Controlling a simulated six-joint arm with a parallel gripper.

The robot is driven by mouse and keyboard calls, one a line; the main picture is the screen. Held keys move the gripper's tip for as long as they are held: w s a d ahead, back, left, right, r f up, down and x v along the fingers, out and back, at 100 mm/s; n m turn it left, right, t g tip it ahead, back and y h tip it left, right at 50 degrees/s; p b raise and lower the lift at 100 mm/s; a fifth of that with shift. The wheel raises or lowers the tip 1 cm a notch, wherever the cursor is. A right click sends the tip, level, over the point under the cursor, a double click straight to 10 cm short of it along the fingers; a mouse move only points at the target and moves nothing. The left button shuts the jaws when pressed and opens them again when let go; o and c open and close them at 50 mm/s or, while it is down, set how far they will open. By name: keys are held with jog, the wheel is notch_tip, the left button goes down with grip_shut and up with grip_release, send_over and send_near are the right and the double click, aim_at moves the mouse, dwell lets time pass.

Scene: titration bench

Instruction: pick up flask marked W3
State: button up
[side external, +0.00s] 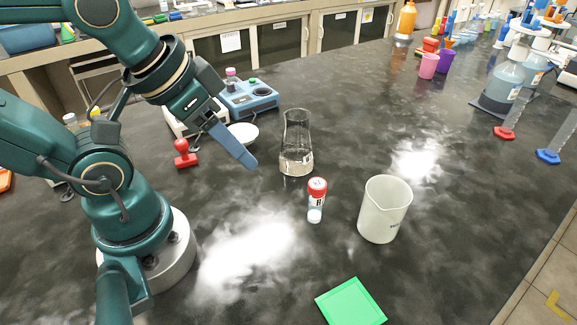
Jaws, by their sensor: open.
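A clear glass flask (297,143) stands upright on the dark bench near the middle of the side external view. It has clear liquid at its bottom and a small label low on its right side; I cannot read the label. My gripper (246,160) is to the left of the flask, apart from it and above the bench. Its blue-grey fingers point down and to the right. The gripper is open, with nothing visible held in it. One finger largely hides the other from this side.
A red-capped vial (316,201) stands just in front of the flask. A white beaker (384,209) is to its right, and a green square (350,302) lies at the front. A blue device (249,97) is behind my gripper, with a red stamp-like object (184,155) to the left.

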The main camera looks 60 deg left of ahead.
dwell(0.4)
jog(key=o, duration=0.8)
